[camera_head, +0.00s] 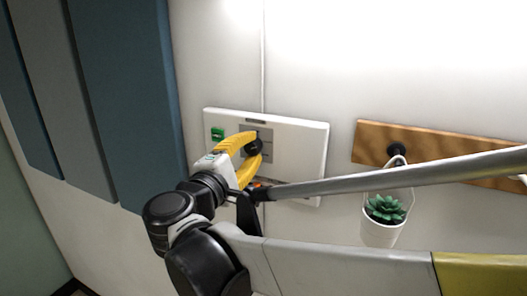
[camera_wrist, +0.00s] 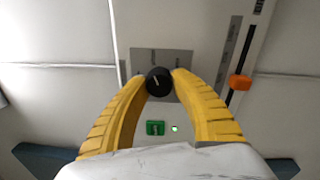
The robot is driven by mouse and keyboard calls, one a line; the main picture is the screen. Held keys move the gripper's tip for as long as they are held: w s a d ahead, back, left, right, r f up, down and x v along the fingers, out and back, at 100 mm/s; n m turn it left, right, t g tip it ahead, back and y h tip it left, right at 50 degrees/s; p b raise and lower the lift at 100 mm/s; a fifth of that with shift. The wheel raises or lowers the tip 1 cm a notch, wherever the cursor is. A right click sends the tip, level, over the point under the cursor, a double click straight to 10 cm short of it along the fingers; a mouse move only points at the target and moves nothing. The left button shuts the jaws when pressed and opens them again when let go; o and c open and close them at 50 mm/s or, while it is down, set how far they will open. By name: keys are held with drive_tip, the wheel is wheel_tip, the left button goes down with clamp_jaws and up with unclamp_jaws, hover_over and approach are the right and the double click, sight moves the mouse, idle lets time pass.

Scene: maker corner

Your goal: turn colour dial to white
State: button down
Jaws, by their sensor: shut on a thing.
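The colour dial is a round black knob (camera_wrist: 159,82) on a grey plate (camera_wrist: 178,58) of a white wall panel. A pale pointer line shows on the knob's face; in the wrist view it is tilted. Marks on the plate are too small to read. My gripper (camera_wrist: 160,80) has its two yellow fingers closed on the knob from both sides. In the head view my gripper (camera_head: 257,146) reaches the white panel (camera_head: 302,150), and the knob (camera_head: 254,147) shows partly between the fingers.
The panel also has a green switch (camera_wrist: 155,128), a small lit green light (camera_wrist: 175,128) and an orange slider (camera_wrist: 239,82). A wooden rail (camera_head: 367,143) with a hanging white plant pot (camera_head: 379,231) is to the right. Blue and grey wall panels (camera_head: 125,90) are at left.

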drive_tip(key=shift+m, duration=0.5)
drive_tip(key=c, duration=1)
unclamp_jaws()
drive_tip(key=shift+c, duration=0.2)
drive_tip(key=v, duration=1.2)
drive_tip(key=shift+w+f, duration=0.1)
